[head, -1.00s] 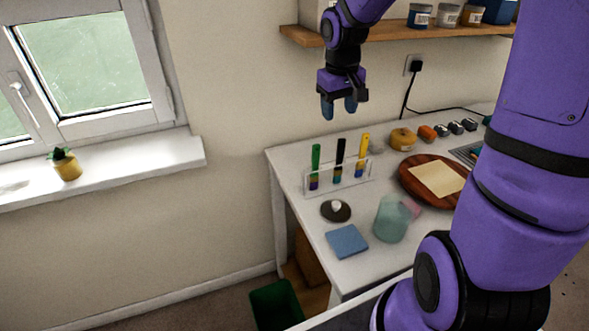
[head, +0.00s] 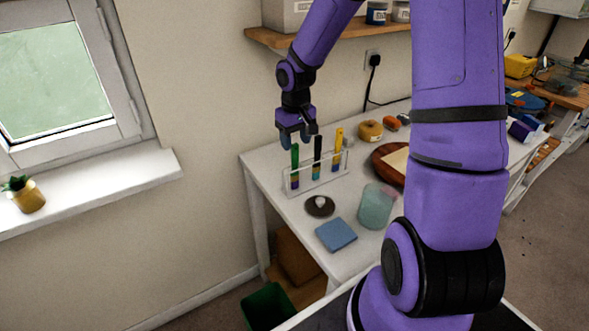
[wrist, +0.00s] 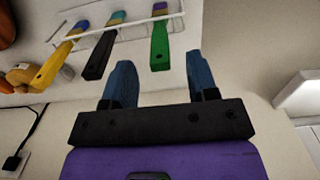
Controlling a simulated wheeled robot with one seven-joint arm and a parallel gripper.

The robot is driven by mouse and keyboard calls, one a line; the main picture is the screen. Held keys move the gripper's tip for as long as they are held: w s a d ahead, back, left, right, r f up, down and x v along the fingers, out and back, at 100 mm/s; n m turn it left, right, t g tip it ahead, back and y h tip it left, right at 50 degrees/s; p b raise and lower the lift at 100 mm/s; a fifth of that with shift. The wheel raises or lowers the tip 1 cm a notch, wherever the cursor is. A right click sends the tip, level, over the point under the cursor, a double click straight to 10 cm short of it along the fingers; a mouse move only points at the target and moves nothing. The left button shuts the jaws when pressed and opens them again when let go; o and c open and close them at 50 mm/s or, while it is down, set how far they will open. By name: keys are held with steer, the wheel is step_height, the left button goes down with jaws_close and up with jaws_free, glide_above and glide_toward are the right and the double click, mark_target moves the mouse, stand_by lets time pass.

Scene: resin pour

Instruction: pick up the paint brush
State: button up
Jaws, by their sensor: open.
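Three paint brushes stand handle-up in a clear rack (head: 300,191) on the white table: one with a green handle (head: 295,158), one black (head: 317,158) and one yellow (head: 338,150). My gripper (head: 296,138) is open and empty, right above the green brush at the rack's left end. In the wrist view, the green handle (wrist: 160,48) shows between the two blue fingertips (wrist: 160,70). The black handle (wrist: 99,56) is just left of the left finger, and the yellow handle (wrist: 58,64) is farther left. I see no contact with any brush.
In front of the rack are a dark round dish (head: 320,206), a blue square pad (head: 335,235) and a translucent teal cup (head: 375,207). A round wooden board (head: 385,171) lies right. A shelf (head: 270,38) hangs on the wall above.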

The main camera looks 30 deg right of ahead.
mark_target(295, 168)
steer(key=f, duration=0.5)
steer(key=shift+w, duration=0.25)
jaws_close()
